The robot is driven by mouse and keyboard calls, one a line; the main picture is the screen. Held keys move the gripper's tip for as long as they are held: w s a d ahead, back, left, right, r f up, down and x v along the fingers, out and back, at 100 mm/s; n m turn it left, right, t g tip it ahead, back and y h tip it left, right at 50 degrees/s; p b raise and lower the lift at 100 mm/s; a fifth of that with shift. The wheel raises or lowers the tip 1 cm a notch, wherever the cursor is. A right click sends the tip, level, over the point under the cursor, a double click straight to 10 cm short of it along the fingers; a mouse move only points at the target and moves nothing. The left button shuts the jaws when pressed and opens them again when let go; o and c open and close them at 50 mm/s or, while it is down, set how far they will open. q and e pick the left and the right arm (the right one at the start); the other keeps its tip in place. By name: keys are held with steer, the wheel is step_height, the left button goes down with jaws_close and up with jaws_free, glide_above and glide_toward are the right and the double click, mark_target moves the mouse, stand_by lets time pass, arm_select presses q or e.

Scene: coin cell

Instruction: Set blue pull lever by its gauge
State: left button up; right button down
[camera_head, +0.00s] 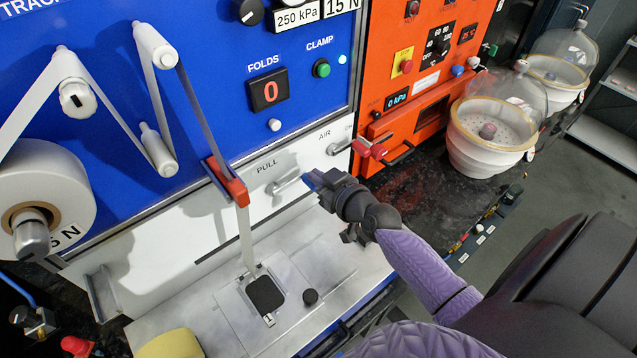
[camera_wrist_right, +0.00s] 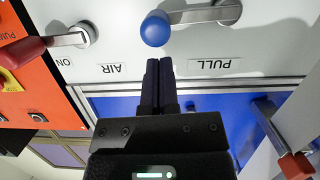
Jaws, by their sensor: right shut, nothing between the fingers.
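The pull lever is a silver arm (camera_head: 287,184) on the white panel strip, beside the word PULL. The wrist view shows the lever arm (camera_wrist_right: 212,12) ending in a blue ball knob (camera_wrist_right: 155,28). My right gripper (camera_head: 318,182) is at the knob end of the lever and mostly hides the knob in the head view. In the wrist view its fingertips (camera_wrist_right: 159,63) are shut together and empty, lined up with the knob with a small visible gap. A pressure label reading 250 kPa (camera_head: 297,16) is at the top; a gauge face is not clearly visible. My left gripper is not in view.
A red-handled AIR lever (camera_head: 370,150) sits just right of the pull lever. A strip runs through a red clamp piece (camera_head: 228,180) to a black pad (camera_head: 265,295) on the metal plate. An orange machine (camera_head: 425,60) and domed white bowls (camera_head: 492,125) stand to the right.

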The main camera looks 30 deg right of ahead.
steer(key=shift+f, duration=0.4)
steer(key=shift+d+f+m+b, duration=0.15)
steer(key=shift+f+m+b, duration=0.15)
steer(key=shift+f+b, duration=0.45)
steer(key=shift+r, duration=0.25)
